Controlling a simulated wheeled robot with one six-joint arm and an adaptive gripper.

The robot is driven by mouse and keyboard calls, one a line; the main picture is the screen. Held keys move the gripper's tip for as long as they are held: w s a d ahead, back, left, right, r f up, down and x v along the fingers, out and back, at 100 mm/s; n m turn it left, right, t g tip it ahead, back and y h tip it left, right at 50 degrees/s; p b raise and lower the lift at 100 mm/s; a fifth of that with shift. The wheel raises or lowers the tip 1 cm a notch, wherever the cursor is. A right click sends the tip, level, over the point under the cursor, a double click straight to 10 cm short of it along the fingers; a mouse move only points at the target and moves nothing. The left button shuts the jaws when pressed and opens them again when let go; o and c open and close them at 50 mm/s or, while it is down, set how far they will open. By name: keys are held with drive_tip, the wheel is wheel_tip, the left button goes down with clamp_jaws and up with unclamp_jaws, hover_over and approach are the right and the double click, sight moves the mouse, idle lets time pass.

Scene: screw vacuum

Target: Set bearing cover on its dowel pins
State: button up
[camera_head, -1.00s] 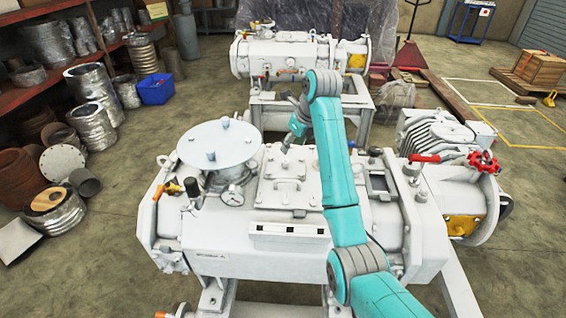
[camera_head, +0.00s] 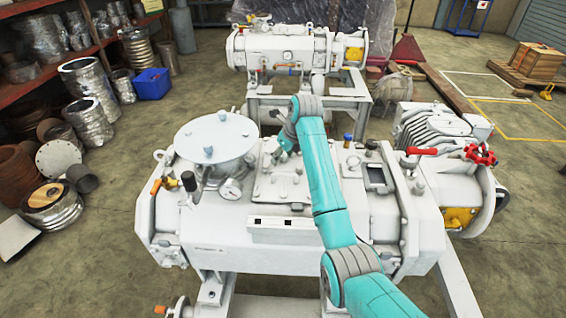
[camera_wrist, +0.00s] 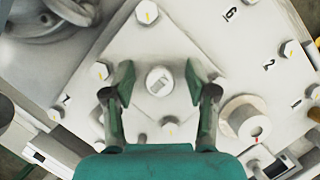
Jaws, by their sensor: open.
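In the head view the plate (camera_head: 268,187) is on top of the pump, right of the round flange. In the head view my gripper (camera_head: 287,148) is small, above the plate's far part. No dowel pins can be made out for certain.
Bolt heads with painted numbers surround the plate, and a round boss (camera_wrist: 243,118) stands at its right. The round flange (camera_head: 216,135), gauge (camera_head: 231,189) and red valve wheel (camera_head: 480,154) rise from the pump. A second pump (camera_head: 290,50) stands behind.

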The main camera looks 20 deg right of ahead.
clamp_jaws()
idle(0.3)
